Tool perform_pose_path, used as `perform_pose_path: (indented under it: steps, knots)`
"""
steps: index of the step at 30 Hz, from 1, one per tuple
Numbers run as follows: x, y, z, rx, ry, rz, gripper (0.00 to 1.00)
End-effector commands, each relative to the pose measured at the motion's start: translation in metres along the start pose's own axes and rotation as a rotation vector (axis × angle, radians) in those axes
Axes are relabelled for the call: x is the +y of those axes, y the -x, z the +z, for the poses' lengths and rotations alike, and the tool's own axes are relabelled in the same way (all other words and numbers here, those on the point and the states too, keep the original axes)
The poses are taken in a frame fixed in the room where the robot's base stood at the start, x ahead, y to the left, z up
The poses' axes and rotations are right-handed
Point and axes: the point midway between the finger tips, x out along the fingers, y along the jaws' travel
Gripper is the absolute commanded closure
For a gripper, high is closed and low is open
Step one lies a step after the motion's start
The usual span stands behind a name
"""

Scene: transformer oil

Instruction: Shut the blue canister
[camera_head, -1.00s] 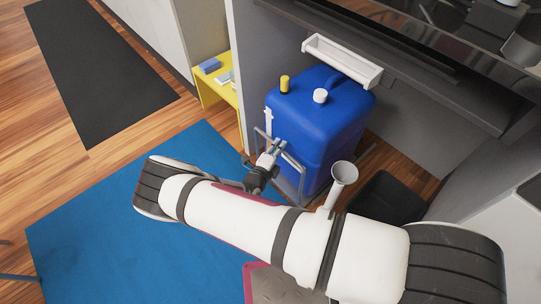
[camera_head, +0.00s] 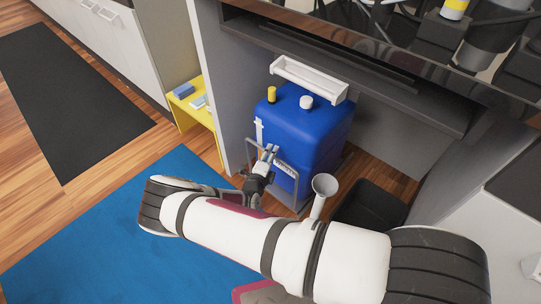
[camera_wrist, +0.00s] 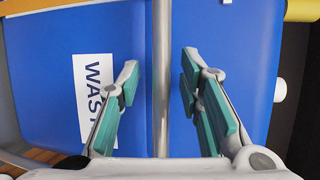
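The blue canister (camera_head: 312,128) stands upright under the counter, with a yellow cap (camera_head: 272,94) and a white cap (camera_head: 306,102) on top. My gripper (camera_head: 271,153) is low in front of the canister, by the frame. In the wrist view, the canister face (camera_wrist: 235,35) fills most of the picture, with part of a white label (camera_wrist: 94,95). There my gripper (camera_wrist: 158,85) is open, with a metal bar (camera_wrist: 162,60) between its fingers; neither finger visibly touches it. The yellow cap (camera_wrist: 302,10) is cut off at the edge.
A white tray (camera_head: 308,80) sits above the canister, under the dark counter edge. A dark bin (camera_head: 370,204) stands to its right and a yellow shelf (camera_head: 197,106) to its left. Blue mat (camera_head: 110,235) covers the floor at left.

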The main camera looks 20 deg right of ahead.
Motion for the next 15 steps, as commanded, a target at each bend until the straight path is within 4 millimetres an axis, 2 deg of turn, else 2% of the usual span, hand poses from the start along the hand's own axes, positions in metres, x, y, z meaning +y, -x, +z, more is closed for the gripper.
perform_pose_path:
  steps: [8,11,15]
  knots:
    - [0.000,0.007,0.001,-0.001,0.000,-0.001,0.67]
    - [0.000,0.021,0.001,-0.002,0.001,0.000,0.67]
    - [0.000,0.049,0.002,-0.003,0.001,0.001,0.67]
